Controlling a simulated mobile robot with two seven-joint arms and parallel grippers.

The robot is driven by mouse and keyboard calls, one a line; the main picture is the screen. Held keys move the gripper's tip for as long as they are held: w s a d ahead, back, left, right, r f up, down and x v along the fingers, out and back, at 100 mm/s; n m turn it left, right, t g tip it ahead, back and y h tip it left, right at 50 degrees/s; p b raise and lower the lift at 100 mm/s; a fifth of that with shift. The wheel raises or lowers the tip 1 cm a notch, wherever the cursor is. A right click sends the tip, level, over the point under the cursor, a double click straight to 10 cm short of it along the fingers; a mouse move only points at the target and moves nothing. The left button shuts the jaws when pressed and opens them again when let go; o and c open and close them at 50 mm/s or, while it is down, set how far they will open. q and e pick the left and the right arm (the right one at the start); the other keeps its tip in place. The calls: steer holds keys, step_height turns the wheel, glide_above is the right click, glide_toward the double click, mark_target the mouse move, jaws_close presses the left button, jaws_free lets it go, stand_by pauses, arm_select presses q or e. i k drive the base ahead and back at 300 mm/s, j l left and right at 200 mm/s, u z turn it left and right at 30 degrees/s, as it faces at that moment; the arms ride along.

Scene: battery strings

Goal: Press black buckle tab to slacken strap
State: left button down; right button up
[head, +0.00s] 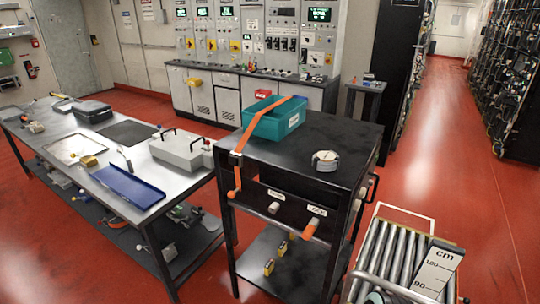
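An orange strap (258,130) runs over a teal bin (274,120) on top of a black cart (330,130). The strap drops over the cart's left front edge and its end hangs down the front. A small greyish piece, likely the buckle (236,158), sits on the strap at the cart's top edge. Its black tab is too small to make out. Neither of my grippers can be seen in the head view.
A round white-and-grey item (325,160) sits on the cart top. The cart front has labelled handles, one orange (310,228). A metal workbench (120,165) with a blue tray (128,186) stands at left. A roller conveyor (392,255) stands at lower right. Red floor (435,165) is clear at right.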

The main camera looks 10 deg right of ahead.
mark_target(233, 160)
steer(key=i+j+z, duration=0.1)
steer(key=i+z, duration=0.2)
steer(key=z, duration=0.15)
steer(key=i+j+z, duration=0.2)
steer(key=z, duration=0.25)
steer(key=i+j+z, duration=0.3)
steer(key=z, duration=0.15)
